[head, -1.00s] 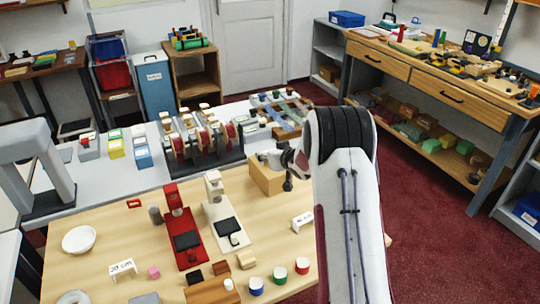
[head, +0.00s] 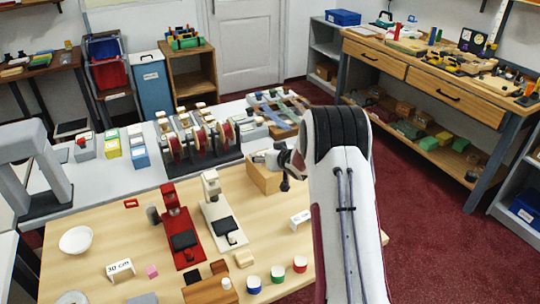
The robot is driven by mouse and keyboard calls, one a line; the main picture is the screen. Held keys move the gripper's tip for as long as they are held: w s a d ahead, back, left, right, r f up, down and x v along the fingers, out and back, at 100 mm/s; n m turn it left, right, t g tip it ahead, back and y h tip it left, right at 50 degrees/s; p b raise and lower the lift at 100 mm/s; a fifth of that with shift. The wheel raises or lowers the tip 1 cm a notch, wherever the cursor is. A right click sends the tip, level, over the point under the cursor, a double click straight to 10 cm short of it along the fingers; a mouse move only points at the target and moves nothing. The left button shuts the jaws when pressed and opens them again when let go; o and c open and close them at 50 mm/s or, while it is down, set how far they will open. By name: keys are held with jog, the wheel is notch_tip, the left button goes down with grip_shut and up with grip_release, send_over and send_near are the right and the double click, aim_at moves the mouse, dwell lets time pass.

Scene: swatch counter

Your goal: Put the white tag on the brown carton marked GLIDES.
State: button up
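A brown carton (head: 262,179) stands at the back right of the light wood table; no marking on it is legible from here. My gripper (head: 270,160) is at the carton's top, by its right side, seen from behind and partly hidden by my own arm. Its fingers are too small and dark to tell whether they are open or shut, or whether they touch the carton. I cannot make out a white tag for certain, in the gripper or on the carton. A small white stand with dark writing (head: 300,219) is on the table in front of the carton.
A red stand press (head: 183,243) and a white one (head: 222,228) stand left of the carton. Blue, green and red pots (head: 277,274) line the front. A rack of spools (head: 200,138) is behind. A white bowl (head: 76,239) sits at left.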

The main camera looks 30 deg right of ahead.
jog(key=shift+r, duration=0.15)
jog(key=v, duration=1.2)
jog(key=shift+a, duration=0.1)
dwell(0.8)
jog(key=s+a+r+g+h, duration=0.1)
jog(key=s+a+r+g, duration=0.1)
jog(key=s+a+r, duration=0.45)
jog(key=s+a+r+g+h, duration=0.1)
jog(key=s+a+r+h, duration=0.15)
jog(key=s+r, duration=0.65)
jog(key=s+a+f+g+y, duration=0.1)
jog(key=s+a, duration=0.5)
jog(key=s, duration=0.7)
jog(key=s+a+f+g+y, duration=0.1)
jog(key=s+a+g+y, duration=0.1)
jog(key=s+a, duration=0.5)
jog(key=s+y, duration=0.1)
jog(key=s, duration=0.5)
jog(key=shift+a+f+n+g, duration=0.25)
jog(key=shift+n+g, duration=0.05)
